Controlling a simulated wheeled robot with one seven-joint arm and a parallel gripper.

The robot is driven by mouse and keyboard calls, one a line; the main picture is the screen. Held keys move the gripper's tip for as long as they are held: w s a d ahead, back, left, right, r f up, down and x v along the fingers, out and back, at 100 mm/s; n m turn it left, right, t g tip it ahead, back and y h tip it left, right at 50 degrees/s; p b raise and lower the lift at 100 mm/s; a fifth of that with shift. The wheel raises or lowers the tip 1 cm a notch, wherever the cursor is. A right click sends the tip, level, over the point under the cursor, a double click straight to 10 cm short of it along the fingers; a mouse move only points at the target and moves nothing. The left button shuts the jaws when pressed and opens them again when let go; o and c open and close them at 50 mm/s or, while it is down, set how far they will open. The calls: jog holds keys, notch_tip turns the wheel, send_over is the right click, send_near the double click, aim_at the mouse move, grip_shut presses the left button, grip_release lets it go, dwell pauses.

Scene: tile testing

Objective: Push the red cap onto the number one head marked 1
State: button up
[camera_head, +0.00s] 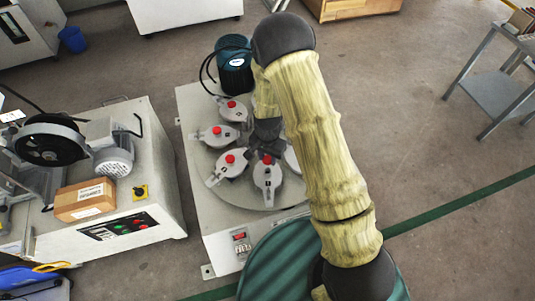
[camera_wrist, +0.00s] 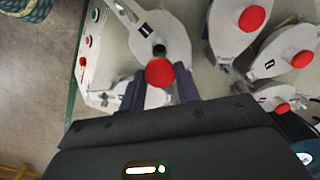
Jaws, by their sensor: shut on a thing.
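My gripper (camera_wrist: 159,86) is shut on the red cap (camera_wrist: 159,71), which sits between its two dark fingers in the wrist view. Just beyond the cap is a grey head (camera_wrist: 174,28) with a small black label that seems to read 1. A dark round spot on this head shows uncovered beside the cap. The cap overlaps the head's near edge in the picture; I cannot tell its height above it. In the head view the head (camera_head: 267,180) is at the front of the round table, with the red cap (camera_head: 267,158) at its inner end beside my gripper (camera_head: 262,150).
Other grey heads with red caps (camera_head: 230,158) stand around the turntable, close to my gripper. A blue-green motor (camera_head: 235,68) stands behind. A control panel with a red switch (camera_head: 239,236) is at the front. Another machine with a cardboard box (camera_head: 85,200) is at left.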

jog(key=shift+f, duration=0.1)
notch_tip(320, 180, down, 4)
jog(key=b, duration=0.3)
jog(key=shift+r+b, duration=0.2)
jog(key=shift+b, duration=0.15)
jog(key=shift+f+b, duration=0.35)
jog(key=shift+f, duration=0.45)
jog(key=shift+w, duration=0.15)
jog(key=shift+a, duration=0.15)
jog(key=shift+s+d, duration=0.2)
jog(key=shift+d, duration=0.1)
jog(key=shift+a+f+p, duration=0.1)
jog(key=shift+a+p, duration=0.2)
jog(key=shift+p, duration=0.15)
